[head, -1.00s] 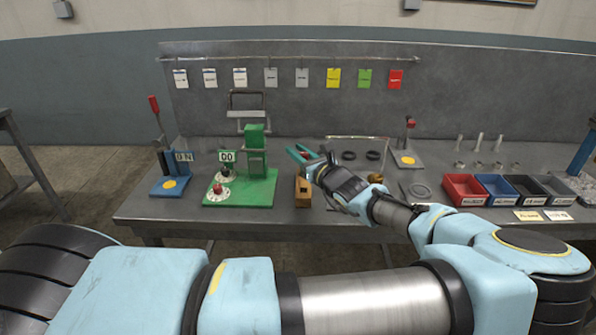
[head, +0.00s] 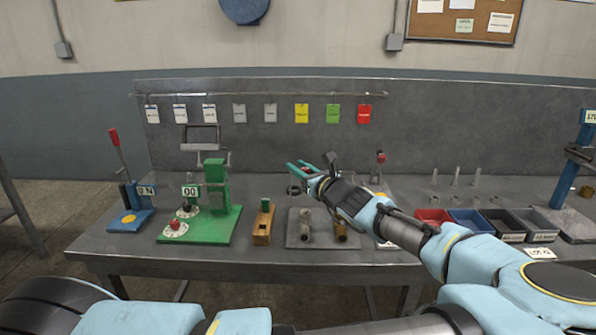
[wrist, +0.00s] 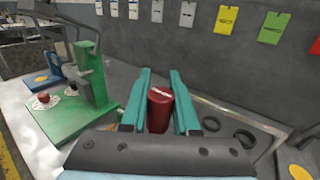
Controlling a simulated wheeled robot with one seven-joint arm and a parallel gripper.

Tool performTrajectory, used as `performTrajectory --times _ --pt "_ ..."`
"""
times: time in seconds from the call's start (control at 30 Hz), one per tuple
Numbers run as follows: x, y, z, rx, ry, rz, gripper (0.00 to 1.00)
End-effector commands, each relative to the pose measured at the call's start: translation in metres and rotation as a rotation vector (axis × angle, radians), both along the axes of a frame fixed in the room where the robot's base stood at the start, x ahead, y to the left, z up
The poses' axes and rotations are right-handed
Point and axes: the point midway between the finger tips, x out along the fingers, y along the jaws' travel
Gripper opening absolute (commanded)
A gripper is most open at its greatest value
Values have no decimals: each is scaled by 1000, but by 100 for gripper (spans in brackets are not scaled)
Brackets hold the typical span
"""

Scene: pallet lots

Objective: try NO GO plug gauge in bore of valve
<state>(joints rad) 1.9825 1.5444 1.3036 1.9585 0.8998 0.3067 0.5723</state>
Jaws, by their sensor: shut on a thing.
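My gripper (head: 299,167) is shut on the red plug gauge (wrist: 160,110). The wrist view shows its red handle with a pale label between the teal fingers (wrist: 160,80). The gripper is held above the bench, over the back of a grey plate (head: 323,241). On the plate stand a greyish cylindrical part (head: 305,226) and a brownish one (head: 341,231); I cannot tell which is the valve, and neither bore is clear. The gauge's measuring end is hidden. A wooden block (head: 262,227) with a green-topped gauge (head: 265,205) stands left of the plate.
A green press fixture (head: 215,195) and a blue lever stand (head: 130,215) are at left. Red (head: 432,216), blue and dark bins line the right. Black rings (wrist: 243,137) lie near the gripper. Tags hang on a rail at the back.

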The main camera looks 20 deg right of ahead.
Motion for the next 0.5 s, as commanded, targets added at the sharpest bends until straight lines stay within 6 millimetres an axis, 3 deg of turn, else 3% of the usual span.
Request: performTrajectory --times 0.33,0.5 --pt "0 0 2 -1 0 0 0" --pt "0 0 -14 0 -1 0 0"
